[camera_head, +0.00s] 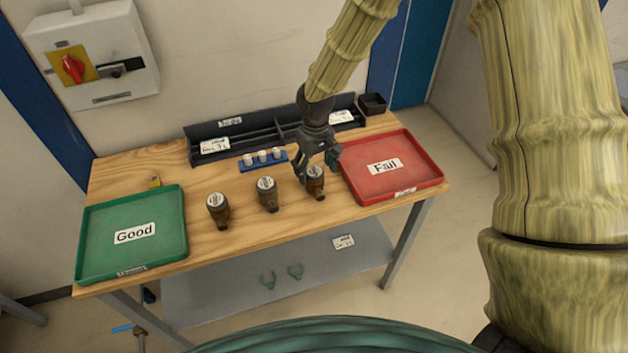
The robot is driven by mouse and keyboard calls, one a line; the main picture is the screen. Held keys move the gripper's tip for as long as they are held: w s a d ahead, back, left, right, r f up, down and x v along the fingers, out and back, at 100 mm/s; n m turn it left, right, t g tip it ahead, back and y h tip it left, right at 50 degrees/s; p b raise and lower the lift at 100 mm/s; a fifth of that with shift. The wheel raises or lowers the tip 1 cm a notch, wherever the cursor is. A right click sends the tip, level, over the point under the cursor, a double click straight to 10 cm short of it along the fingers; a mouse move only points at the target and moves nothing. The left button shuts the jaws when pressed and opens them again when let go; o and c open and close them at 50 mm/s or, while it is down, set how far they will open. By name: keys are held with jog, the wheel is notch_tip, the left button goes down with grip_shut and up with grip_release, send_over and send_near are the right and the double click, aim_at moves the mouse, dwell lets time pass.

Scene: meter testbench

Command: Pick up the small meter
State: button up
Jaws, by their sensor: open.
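Three small brown meters with pale round tops stand in a row on the wooden table: a left one (218,210), a middle one (267,195) and a right one (316,184). They look alike in size, so I cannot tell which one is the small meter. My gripper (318,167) is open, pointing down at the right meter. One finger shows at the meter's left and the other at its upper right. I cannot tell whether either finger touches it. The fingers partly cover the meter's top.
A green tray (165,253) marked Good lies at the left, a red tray (423,172) marked Fail close on the right. Behind stand a blue rack (248,167) with white pieces and a long black bin (228,129).

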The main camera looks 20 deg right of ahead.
aim_at(315, 183)
jog(key=shift+s+d+f, duration=0.1)
jog(key=shift+s+f, duration=0.05)
jog(key=shift+f, duration=0.15)
jog(key=shift+s+f+p, duration=0.2)
jog(key=shift+f+p, duration=0.1)
jog(key=shift+p, duration=0.05)
jog(key=shift+a+f+p, duration=0.2)
jog(key=shift+f+p, duration=0.15)
jog(key=shift+f, duration=0.3)
jog(key=shift+a+f+p, duration=0.15)
jog(key=shift+f+p, duration=0.2)
jog(key=shift+f, duration=1.3)
jog(key=shift+s, duration=0.1)
jog(key=shift+c, duration=0.4)
jog(key=c, duration=1.4)
